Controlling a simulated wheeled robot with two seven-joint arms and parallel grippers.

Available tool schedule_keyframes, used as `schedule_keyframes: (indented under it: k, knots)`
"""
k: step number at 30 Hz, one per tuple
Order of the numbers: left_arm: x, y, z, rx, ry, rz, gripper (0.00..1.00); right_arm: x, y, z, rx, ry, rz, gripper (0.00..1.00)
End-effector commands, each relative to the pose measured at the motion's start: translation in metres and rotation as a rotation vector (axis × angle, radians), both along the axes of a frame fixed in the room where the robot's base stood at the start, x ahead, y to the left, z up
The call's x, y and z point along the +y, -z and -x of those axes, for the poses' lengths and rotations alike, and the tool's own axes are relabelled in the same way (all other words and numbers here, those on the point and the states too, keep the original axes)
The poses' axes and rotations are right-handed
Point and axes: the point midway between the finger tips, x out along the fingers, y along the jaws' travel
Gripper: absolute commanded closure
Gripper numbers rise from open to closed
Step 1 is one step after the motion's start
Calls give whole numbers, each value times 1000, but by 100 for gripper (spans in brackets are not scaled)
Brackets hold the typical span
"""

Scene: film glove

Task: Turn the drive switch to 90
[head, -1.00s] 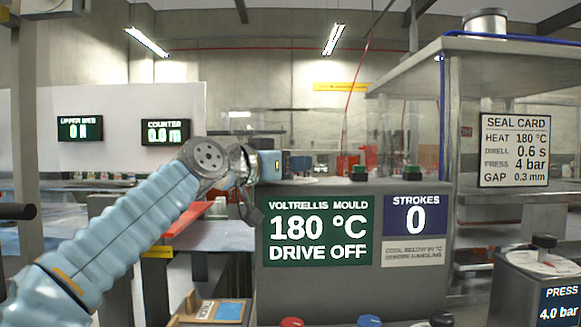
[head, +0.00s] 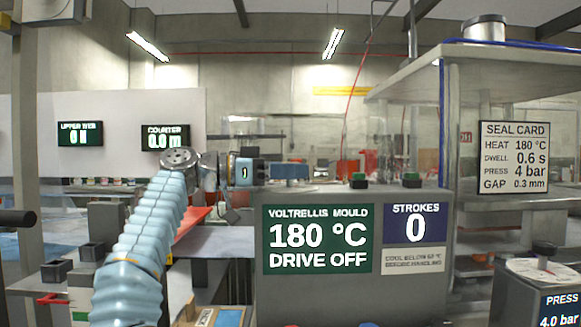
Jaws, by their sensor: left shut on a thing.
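The grey console (head: 420,290) carries a green sign (head: 318,238) reading VOLTRELLIS MOULD, 180 °C, DRIVE OFF. My left gripper (head: 268,172) reaches in from the left at the console's top left edge, pointing right. No dial marks can be read. My right gripper is not in view.
Two green buttons (head: 358,180) (head: 411,179) stand on the console top, right of the gripper. A STROKES sign (head: 415,223) shows 0. A press box (head: 540,285) stands at right. A metal hood (head: 480,75) overhangs the right side.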

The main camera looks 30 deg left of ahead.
Motion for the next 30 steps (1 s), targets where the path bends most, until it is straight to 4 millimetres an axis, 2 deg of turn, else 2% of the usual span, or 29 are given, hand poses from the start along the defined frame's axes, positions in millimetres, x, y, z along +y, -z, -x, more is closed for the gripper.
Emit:
schedule_keyframes:
  k: [26,27,30]
  knots:
    - [0,0,0,2,68,2,86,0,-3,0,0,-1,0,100]
    - [0,0,0,2,68,2,54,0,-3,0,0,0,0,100]
    - [0,0,0,2,68,2,39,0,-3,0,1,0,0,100]
